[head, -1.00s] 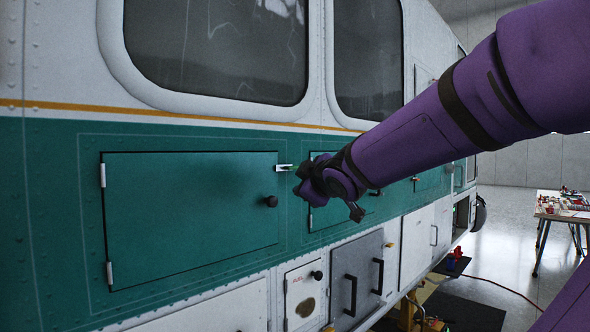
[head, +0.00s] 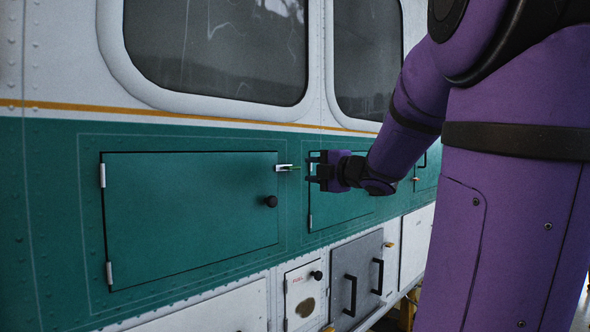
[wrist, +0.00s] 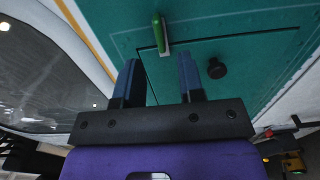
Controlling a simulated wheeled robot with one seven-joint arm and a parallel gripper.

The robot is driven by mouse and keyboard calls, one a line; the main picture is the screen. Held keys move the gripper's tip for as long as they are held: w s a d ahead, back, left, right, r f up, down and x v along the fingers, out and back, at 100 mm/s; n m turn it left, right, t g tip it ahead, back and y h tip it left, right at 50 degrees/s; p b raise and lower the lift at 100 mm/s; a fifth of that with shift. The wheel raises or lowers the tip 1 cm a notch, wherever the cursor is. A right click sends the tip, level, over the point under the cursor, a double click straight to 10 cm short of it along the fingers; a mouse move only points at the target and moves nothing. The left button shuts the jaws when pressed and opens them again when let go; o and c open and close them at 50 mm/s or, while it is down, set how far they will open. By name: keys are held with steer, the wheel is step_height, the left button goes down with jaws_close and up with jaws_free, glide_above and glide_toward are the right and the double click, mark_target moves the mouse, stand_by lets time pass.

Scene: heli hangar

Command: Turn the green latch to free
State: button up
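The green latch (head: 296,168) sits at the upper right corner of a closed teal hatch door (head: 190,215) on the helicopter's side. It sticks out roughly level to the right from a small pale plate in the head view. In the wrist view the green latch (wrist: 157,33) is ahead of and between the fingers, a little beyond their tips. My gripper (head: 309,170) is just right of the latch, fingers pointing left toward it. In the wrist view my gripper (wrist: 158,63) is open, with nothing between its fingers. I see no contact.
A round black knob (head: 271,201) stands out from the door below the latch; it also shows in the wrist view (wrist: 216,68). A second teal hatch (head: 335,205) lies behind my gripper. A grey panel with black handles (head: 356,280) is lower down. Windows run above.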

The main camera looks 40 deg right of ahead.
mark_target(295, 168)
steer(key=w, duration=0.6)
steer(key=shift+w, duration=0.35)
steer(key=shift+c, duration=0.5)
jaws_close()
